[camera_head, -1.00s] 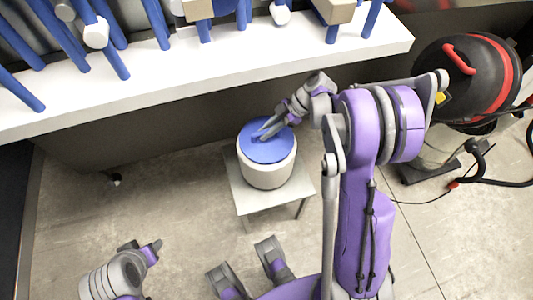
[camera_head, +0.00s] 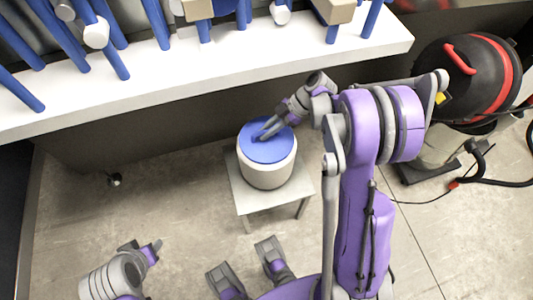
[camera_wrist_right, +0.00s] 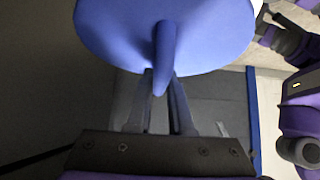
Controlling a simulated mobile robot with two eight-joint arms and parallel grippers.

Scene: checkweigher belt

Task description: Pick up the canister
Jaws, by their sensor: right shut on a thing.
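The canister (camera_head: 266,174) is a white cylinder with a blue lid (camera_head: 262,150) and stands upright on a small grey stool. My right gripper (camera_head: 265,132) reaches it from the upper right and is shut on the lid's raised blue handle. In the right wrist view the two fingers (camera_wrist_right: 160,100) close on the blue handle (camera_wrist_right: 163,55) below the lid's disc. My left gripper (camera_head: 150,248) is at the lower left, away from the canister; its jaw opening is too small to judge.
The small stool (camera_head: 242,195) stands on the grey tiled floor. A white counter edge (camera_head: 200,85) with several blue posts runs behind it. A black and red vacuum cleaner (camera_head: 465,80) is at the right, with its hose on the floor.

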